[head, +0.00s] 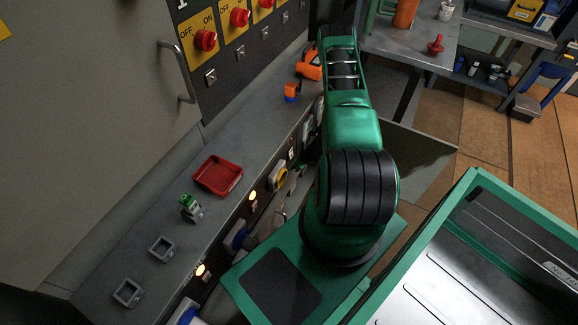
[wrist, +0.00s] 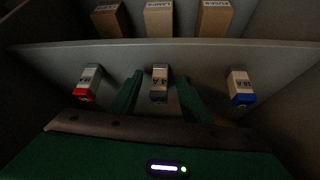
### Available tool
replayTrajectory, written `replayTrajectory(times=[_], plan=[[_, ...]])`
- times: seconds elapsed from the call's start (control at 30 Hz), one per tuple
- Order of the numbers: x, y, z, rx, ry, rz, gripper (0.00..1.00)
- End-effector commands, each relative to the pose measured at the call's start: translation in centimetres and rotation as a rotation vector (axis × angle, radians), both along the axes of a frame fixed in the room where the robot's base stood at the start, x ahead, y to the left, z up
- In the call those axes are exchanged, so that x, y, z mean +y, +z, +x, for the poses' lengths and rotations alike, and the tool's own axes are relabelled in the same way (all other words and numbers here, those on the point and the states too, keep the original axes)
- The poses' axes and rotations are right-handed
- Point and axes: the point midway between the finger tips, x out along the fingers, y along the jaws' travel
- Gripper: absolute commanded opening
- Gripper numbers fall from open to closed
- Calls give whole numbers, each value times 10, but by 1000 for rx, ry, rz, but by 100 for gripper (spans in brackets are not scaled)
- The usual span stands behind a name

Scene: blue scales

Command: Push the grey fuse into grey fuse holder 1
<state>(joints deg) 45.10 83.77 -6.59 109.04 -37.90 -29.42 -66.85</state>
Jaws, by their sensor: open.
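In the wrist view, the grey fuse (wrist: 158,84), with a white label reading "4 A", stands on a shelf between the two green fingers of my gripper (wrist: 159,88). The gripper is open, one finger on each side of the fuse. I cannot tell whether either finger touches it. The gripper and fuse are hidden in the head view. Two square grey sockets, one farther (head: 162,248) and one nearer (head: 127,292), sit on the bench in the head view. They look like possible fuse holders, but I see no readable number on them.
A red-ended fuse (wrist: 88,82) and a blue-ended fuse (wrist: 240,86) flank the grey one. Cardboard boxes (wrist: 158,20) stand on a ledge behind. The bench (head: 105,265) also bears a red tray (head: 218,176) and a small green-and-grey part (head: 190,207). A cabinet with red switches (head: 205,40) rises behind.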

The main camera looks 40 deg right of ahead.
Motion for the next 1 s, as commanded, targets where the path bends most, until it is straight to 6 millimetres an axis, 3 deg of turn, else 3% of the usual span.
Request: replayTrajectory(times=[0.4,0.43,0.6,1.0], plan=[[0,-4,3,0,-1,1,43],[0,-4,3,0,-1,1,41],[0,-4,3,0,-1,1,0],[0,-2,3,0,-1,0,0]])
